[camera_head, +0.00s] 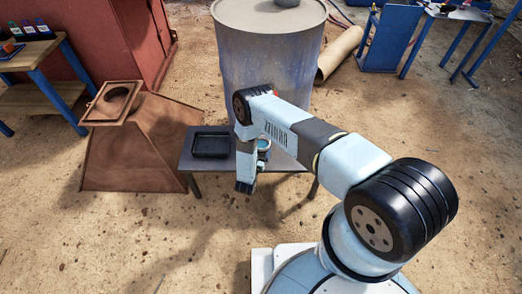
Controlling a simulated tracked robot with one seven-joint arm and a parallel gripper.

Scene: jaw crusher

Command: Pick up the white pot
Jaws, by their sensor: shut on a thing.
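My arm reaches forward from the lower right and bends down over a low grey table (285,162). My gripper (245,186) hangs at the end of the arm, at the table's front edge. It is small and dark here, and its fingertips are hard to make out. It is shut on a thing. A small, pale, round-rimmed thing (263,144), which looks like the white pot, shows right beside my wrist. Its lower part and the contact with the fingers are not clear. A black tray (210,144) lies on the table just left of my gripper.
A large metal drum (265,55) stands right behind the table. A rusty hopper-like body (140,140) stands to the left. Blue-legged benches stand far left (60,75) and far right (455,14). A pipe (340,52) lies behind. The sandy ground in front is clear.

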